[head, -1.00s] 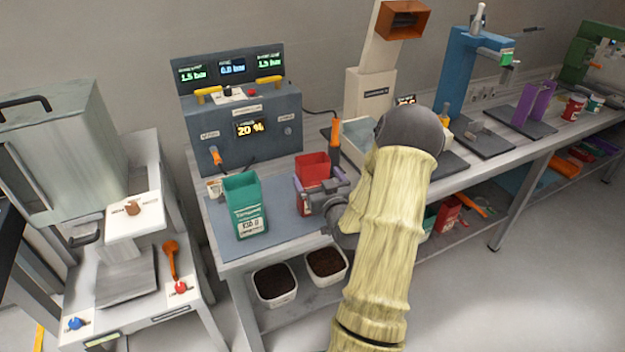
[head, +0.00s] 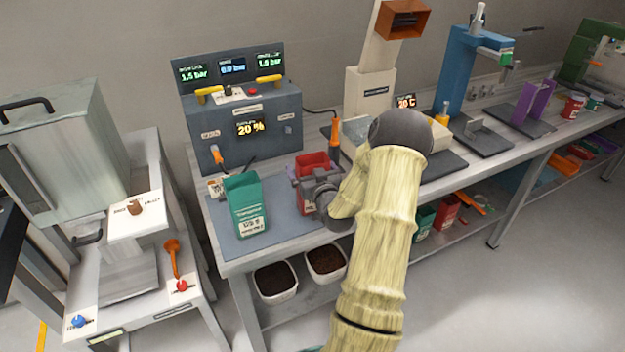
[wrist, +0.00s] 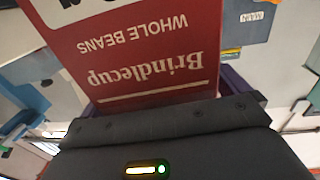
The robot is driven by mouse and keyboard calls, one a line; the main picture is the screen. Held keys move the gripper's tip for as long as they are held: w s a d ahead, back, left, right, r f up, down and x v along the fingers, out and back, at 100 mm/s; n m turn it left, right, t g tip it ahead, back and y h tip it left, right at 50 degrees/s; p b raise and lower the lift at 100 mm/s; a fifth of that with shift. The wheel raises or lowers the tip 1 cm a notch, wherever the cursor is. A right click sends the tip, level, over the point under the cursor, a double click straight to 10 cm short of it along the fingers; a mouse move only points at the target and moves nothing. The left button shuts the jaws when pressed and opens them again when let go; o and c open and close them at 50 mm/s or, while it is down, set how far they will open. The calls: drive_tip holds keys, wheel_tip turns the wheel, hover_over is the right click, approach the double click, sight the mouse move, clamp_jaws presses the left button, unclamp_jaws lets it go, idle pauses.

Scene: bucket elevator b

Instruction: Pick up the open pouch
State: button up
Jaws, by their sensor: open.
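A red pouch (head: 312,162) stands on the blue-grey mat on the bench, its top side open. In the wrist view the red pouch (wrist: 140,50) fills the middle, with "Brindlecup whole beans" upside down. My gripper (head: 316,184) is open and right at the front of this pouch, hiding its lower part. Purple fingers show at both sides of the pouch in the wrist view; I cannot tell whether they touch it. A green pouch (head: 246,205) stands upright to the left, apart from the gripper; its top looks open too.
A grey control box (head: 245,130) with orange-handled tools stands behind the pouches. A small cup (head: 215,187) is beside the green pouch. Two tubs of dark grounds (head: 276,282) sit on the shelf below. A scale and dark plates are farther right.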

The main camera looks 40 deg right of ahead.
drive_tip(key=c, duration=0.7)
wheel_tip(320, 180, up, 10)
idle(0.4)
idle(0.5)
